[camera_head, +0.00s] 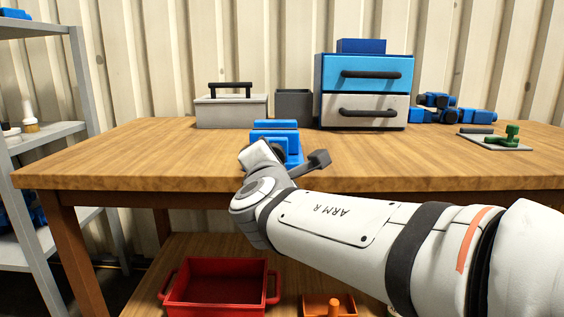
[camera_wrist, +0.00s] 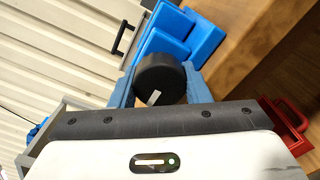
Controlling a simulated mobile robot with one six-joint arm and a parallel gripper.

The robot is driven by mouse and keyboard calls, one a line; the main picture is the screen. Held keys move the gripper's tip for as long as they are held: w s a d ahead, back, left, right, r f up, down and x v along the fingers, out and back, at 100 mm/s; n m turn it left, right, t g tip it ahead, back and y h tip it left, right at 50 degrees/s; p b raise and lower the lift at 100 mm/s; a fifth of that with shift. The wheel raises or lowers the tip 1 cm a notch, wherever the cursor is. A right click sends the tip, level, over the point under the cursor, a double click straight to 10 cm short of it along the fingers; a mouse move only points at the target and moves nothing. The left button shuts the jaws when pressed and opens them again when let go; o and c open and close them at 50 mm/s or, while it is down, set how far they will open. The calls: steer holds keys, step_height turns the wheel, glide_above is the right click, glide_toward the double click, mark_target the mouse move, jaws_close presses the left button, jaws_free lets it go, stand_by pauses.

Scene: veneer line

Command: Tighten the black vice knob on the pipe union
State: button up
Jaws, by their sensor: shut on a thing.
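The blue vice (camera_head: 276,127) stands near the front edge of the wooden table, partly hidden behind my wrist. In the wrist view its blue body (camera_wrist: 183,35) lies just beyond the black knob (camera_wrist: 158,75), which faces me and has a white mark on its rim. My gripper (camera_wrist: 160,82) is shut on the knob, with one blue-grey finger on each side. In the head view the fingers and most of the knob are hidden by my wrist. I cannot make out a pipe union in the vice.
Behind stand a grey toolbox (camera_head: 231,110), a dark bin (camera_head: 294,106) and a drawer unit (camera_head: 363,91). Blue pipe parts (camera_head: 450,114) and a board with a green piece (camera_head: 495,142) lie at right. A red crate (camera_head: 217,288) sits below. The table's left part is clear.

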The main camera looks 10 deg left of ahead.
steer(key=o, duration=1)
steer(key=p+v, duration=0.2)
steer(key=v, duration=0.5)
steer(key=shift+s, duration=0.4)
